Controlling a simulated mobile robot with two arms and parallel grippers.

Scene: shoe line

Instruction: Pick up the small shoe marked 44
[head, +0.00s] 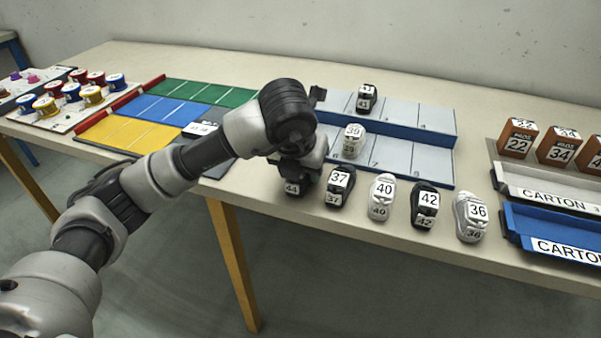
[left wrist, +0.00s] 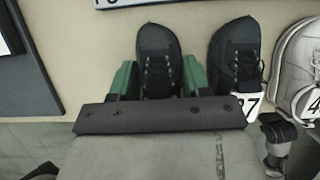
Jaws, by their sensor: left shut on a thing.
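The small dark shoe marked 44 (head: 292,189) stands at the left end of the front row in the head view, mostly hidden behind my left gripper (head: 298,176). In the left wrist view the black shoe (left wrist: 158,60) sits between the green fingers of my left gripper (left wrist: 158,80). The fingers are shut on its two sides. Its laces and toe show; its number label is hidden there. I cannot tell whether it still touches the table. My right gripper is in neither view.
The dark shoe marked 37 (head: 339,186) stands close on the right; it also shows in the left wrist view (left wrist: 236,55). Shoes marked 40 (head: 381,197), 42 (head: 424,206) and 36 (head: 470,218) continue the row. Behind is a grey-blue compartment rack (head: 405,160). Carton trays (head: 555,232) stand at right.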

